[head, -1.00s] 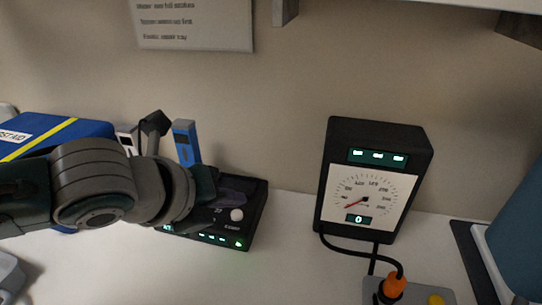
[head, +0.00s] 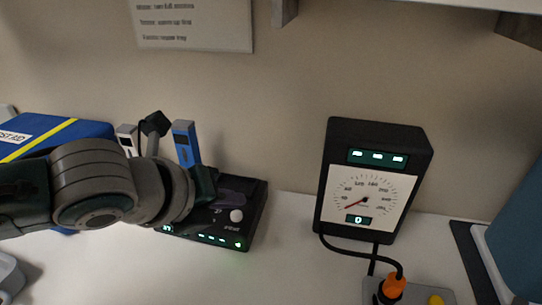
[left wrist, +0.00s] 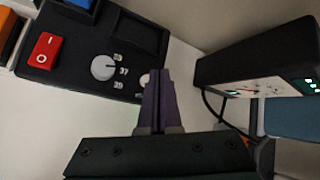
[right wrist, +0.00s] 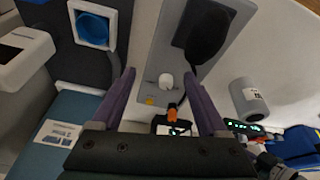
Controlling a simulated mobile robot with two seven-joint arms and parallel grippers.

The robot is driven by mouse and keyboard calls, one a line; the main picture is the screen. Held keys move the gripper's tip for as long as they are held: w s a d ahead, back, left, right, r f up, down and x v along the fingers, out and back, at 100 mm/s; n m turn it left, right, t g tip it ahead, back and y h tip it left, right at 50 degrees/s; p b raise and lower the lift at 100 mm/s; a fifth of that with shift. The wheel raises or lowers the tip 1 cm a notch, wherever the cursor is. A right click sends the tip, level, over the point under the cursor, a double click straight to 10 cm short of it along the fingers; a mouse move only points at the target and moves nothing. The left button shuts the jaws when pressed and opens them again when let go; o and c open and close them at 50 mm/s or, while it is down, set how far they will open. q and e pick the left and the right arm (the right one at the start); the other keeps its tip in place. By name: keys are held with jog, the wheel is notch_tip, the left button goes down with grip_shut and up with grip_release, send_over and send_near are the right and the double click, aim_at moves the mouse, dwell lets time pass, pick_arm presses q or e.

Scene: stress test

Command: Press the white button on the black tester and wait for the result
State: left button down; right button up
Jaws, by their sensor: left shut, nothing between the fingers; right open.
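The black tester (head: 256,205) is a low box on the white counter, with small lit green displays along its front edge. Its white button (head: 237,215) is round and stands near the right end of its top. In the left wrist view the tester (left wrist: 75,70) has a red switch and a white knob. My left gripper (left wrist: 157,76) is shut and empty, its purple fingertips over the tester beside the white button (left wrist: 144,79), partly hiding it. I cannot tell whether they touch. My right gripper (right wrist: 160,76) is open and empty, away from the tester.
A black gauge box (head: 424,170) stands to the right, its needle low and its display reading 0. Its cable runs to an orange plug (head: 392,286) on a grey board. A blue first-aid case (head: 85,130) is at the left. The counter between tester and gauge is clear.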

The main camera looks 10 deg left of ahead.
aim_at(234, 224)
pick_arm(q)
jog(key=shift+f, duration=0.1)
dwell(0.4)
jog(key=shift+f, duration=0.35)
pick_arm(e)
jog(key=shift+f, duration=0.2)
pick_arm(q)
jog(key=shift+f+b, duration=0.45)
jog(key=shift+b, duration=0.05)
pick_arm(e)
jog(key=shift+f, duration=0.3)
pick_arm(q)
jog(key=shift+r, duration=0.1)
pick_arm(e)
jog(key=shift+r, duration=0.15)
pick_arm(q)
jog(key=shift+r+p, duration=0.8)
jog(key=shift+p, duration=0.2)
pick_arm(e)
jog(key=shift+r, duration=0.85)
pick_arm(q)
notch_tip(234, 224, up, 5)
jog(key=p, duration=0.5)
pick_arm(e)
notch_tip(234, 224, up, 5)
jog(key=shift+d+r, duration=0.1)
jog(key=shift+r, duration=0.05)
pick_arm(q)
jog(key=shift+s, duration=0.1)
